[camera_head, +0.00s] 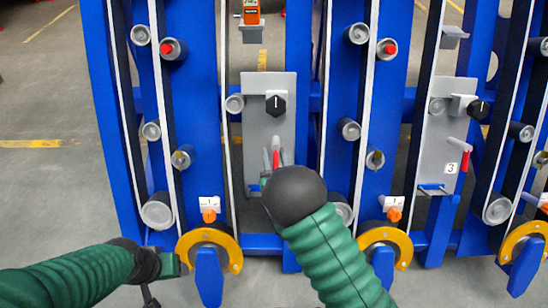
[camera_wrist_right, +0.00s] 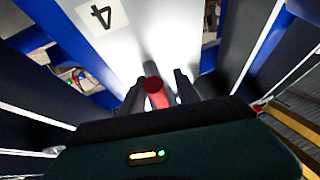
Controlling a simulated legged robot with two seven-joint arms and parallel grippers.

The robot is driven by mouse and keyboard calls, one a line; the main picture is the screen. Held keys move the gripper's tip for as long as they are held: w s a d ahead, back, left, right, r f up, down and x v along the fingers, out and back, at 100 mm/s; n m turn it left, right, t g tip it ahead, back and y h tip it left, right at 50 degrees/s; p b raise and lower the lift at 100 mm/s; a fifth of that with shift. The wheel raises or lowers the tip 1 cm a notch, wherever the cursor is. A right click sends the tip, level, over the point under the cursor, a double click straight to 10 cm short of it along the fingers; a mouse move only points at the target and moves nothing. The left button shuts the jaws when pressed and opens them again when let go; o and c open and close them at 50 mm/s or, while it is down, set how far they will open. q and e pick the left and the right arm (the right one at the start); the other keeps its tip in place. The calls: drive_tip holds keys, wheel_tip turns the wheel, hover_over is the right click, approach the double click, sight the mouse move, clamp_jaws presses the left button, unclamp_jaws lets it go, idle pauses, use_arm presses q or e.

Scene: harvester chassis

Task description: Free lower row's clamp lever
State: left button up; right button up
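A clamp lever with a red handle (camera_head: 276,156) stands on a grey metal plate (camera_head: 256,135) in the middle of the head view. In the right wrist view the round red handle end (camera_wrist_right: 153,85) shows between the fingers. My right gripper (camera_head: 271,160) is open, with its fingers on either side of the handle and a gap visible to each; the wrist view shows both fingers (camera_wrist_right: 160,92). My right wrist hides the plate's lower part. My left gripper (camera_head: 168,264) is low at the left, away from the plate; its finger opening is unclear.
A black knob (camera_head: 276,105) sits above the lever. A second grey plate (camera_head: 436,145) at right, labelled 3, carries another red-handled lever (camera_head: 464,158). Blue uprights (camera_head: 197,110) with rollers flank the plates. Yellow curved guards (camera_head: 209,238) stand below. A label 4 (camera_wrist_right: 102,15) shows in the wrist view.

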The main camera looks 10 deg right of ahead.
drive_tip(key=shift+w, duration=0.3)
drive_tip(key=shift+c, duration=0.4)
drive_tip(key=shift+d, duration=0.1)
drive_tip(key=shift+c, duration=1)
clamp_jaws()
